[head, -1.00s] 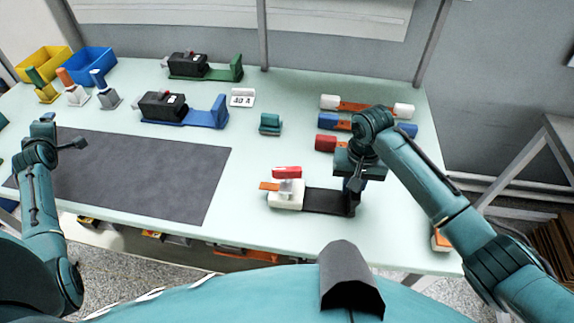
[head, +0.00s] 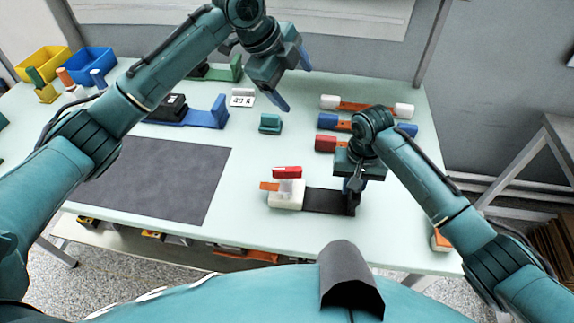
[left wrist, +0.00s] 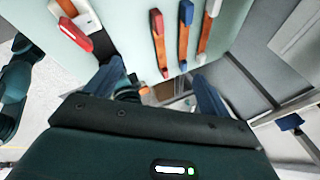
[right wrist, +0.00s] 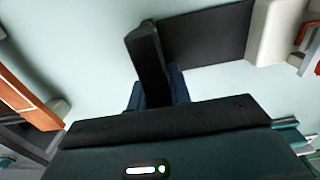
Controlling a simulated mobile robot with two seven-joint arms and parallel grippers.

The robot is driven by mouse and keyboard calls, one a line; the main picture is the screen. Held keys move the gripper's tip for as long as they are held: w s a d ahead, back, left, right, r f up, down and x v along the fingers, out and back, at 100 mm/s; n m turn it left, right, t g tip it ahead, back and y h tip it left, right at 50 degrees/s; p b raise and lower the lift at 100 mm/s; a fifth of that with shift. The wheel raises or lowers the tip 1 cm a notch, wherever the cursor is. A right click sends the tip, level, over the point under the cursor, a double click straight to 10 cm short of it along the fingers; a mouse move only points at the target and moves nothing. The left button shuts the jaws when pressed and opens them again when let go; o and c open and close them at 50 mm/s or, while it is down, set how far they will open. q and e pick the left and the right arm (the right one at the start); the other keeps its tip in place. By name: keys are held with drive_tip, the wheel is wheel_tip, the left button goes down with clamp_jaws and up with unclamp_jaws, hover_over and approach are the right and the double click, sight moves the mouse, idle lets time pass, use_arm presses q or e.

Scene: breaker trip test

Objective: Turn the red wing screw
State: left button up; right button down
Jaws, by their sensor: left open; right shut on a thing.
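The red wing screw (head: 287,171) sits on top of a white block (head: 285,200) with an orange tab, at the left end of a black base plate (head: 326,202). In the left wrist view the red screw (left wrist: 75,33) shows at upper left, outside the fingers. My left gripper (head: 291,80) is open and empty, high over the back of the table and well apart from the screw. My right gripper (head: 352,188) is shut on the black upright post (right wrist: 150,62) at the plate's right end.
Bars with white, blue and red ends (head: 357,106) lie at the back right. A teal block (head: 270,123), a "40 A" sign (head: 242,97) and a blue-based breaker (head: 205,115) stand behind the screw. A dark mat (head: 150,180) lies clear at left.

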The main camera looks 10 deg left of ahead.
sight(287, 168)
use_arm(q)
drive_tip(key=s+f+m+g+y, duration=0.3)
drive_tip(key=s+m+g+y, duration=0.15)
drive_tip(key=s+m, duration=0.6)
drive_tip(key=shift+t, duration=0.45)
drive_tip(key=f, duration=1.2)
drive_tip(key=shift+w+d, duration=0.25)
drive_tip(key=shift+w, duration=0.1)
drive_tip(key=shift+r, duration=0.1)
drive_tip(key=c, duration=1)
